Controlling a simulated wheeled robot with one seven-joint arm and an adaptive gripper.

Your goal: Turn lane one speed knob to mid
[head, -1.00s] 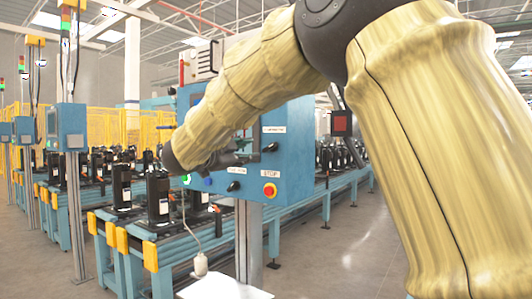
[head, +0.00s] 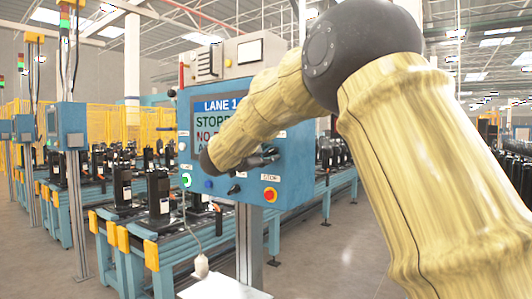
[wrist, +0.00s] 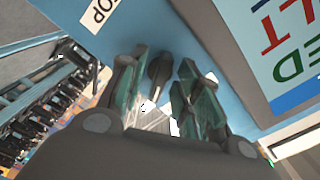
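A black knob (head: 234,189) shows low on the panel. My gripper (head: 265,158) is at the panel's right half, above the red stop button (head: 270,195). In the wrist view my gripper (wrist: 164,82) has its two fingers apart, pointing at the blue face. A dark knob (wrist: 159,67) shows between the fingertips; contact cannot be told. Its label is not readable, so I cannot tell whether it is the speed knob.
A green button (head: 186,180) and a blue button (head: 208,184) sit on the panel's lower left. A cord with a pale pendant (head: 201,266) hangs in front. A conveyor with black compressors (head: 160,195) runs behind. Floor (head: 345,245) is clear at right.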

